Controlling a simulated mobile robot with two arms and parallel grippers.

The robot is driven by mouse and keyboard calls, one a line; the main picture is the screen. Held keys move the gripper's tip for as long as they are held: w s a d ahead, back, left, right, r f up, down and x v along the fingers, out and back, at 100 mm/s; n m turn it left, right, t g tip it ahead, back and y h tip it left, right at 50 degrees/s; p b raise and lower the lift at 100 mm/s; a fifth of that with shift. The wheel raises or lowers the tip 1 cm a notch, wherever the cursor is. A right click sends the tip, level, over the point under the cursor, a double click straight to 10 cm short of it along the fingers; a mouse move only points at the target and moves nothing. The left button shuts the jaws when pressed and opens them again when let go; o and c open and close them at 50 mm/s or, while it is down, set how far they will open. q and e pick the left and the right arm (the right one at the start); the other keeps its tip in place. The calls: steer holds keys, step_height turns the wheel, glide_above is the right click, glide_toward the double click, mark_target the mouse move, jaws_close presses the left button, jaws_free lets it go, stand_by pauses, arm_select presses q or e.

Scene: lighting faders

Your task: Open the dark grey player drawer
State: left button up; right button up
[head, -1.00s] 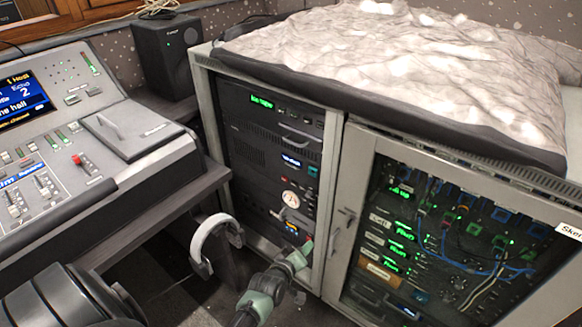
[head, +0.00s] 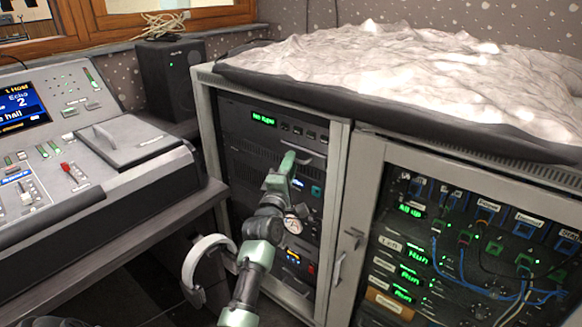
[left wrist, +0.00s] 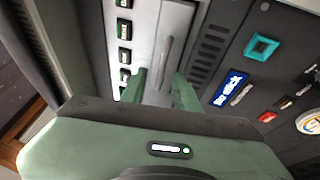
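The dark grey player front (head: 250,138) is at the top of the left rack bay, with a green display and a row of buttons. It looks closed. Its pale bar handle (head: 306,157) is at the lower right of that front. In the left wrist view the handle (left wrist: 169,55) runs up and down the picture, beyond my fingertips. My left gripper (head: 286,164) is raised in front of the rack, close to the handle. Its two green fingers (left wrist: 160,85) stand apart with nothing between them. I cannot tell how near they are. My right gripper is not in view.
A mixing desk (head: 90,225) stands on the left, with a speaker (head: 172,82) behind it. A white ring-shaped thing (head: 205,262) is low beside my left arm. A glass-fronted cabinet door (head: 362,185) is on the right, under a crumpled pale cover (head: 400,70).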

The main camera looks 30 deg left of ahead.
arm_select(q)
steer(key=shift+w+a, duration=0.1)
steer(key=shift+w, duration=0.15)
jaws_close()
stand_by(1.4)
